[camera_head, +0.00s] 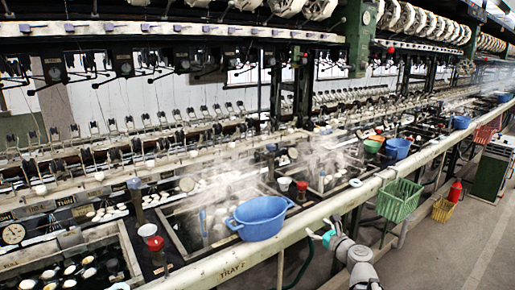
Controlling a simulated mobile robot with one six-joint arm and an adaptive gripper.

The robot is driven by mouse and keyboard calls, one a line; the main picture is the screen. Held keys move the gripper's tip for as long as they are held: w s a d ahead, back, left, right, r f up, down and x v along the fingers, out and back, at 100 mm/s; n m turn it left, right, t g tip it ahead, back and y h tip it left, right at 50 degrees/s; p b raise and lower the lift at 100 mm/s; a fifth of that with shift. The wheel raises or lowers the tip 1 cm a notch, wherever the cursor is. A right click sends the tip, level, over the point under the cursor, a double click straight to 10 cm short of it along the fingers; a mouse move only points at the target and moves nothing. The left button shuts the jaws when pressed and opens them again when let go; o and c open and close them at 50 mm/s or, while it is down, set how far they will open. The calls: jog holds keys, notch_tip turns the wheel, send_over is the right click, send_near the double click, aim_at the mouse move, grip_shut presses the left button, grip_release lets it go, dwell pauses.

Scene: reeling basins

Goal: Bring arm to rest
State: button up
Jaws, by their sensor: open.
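My arm rises from the bottom edge, right of centre, as grey-white links. My gripper (317,235) is at its upper end, small in the picture, beside the long pale rail (215,268) at the front of the basins. A teal part shows at this end. The gripper is open, and I see nothing held in it. The fingertips are too small to make out clearly. A blue tub (260,217) with handles sits at the rail, left of my gripper and apart from it.
A green basket (399,200) hangs on the rail to the right, with a yellow basket (443,210) and a red extinguisher (455,192) beyond. Steaming basins with cocoons (75,272) line the left. Another blue tub (397,148) stands farther back. Floor (450,255) at the lower right is clear.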

jog(key=s+a+f+n+g, duration=0.85)
jog(key=f+n, duration=0.25)
jog(key=n, duration=0.6)
jog(key=s+d+f+n+g+h, duration=0.3)
jog(key=s+n+g+h, duration=0.1)
jog(key=s+n, duration=0.15)
jog(key=s+d+f+n+g+h, duration=0.3)
jog(key=s+n, duration=0.2)
jog(key=n, duration=0.1)
notch_tip(320, 180, up, 19)
jog(key=p, duration=1.9)
jog(key=shift+w+a, duration=0.15)
jog(key=shift+w, duration=0.1)
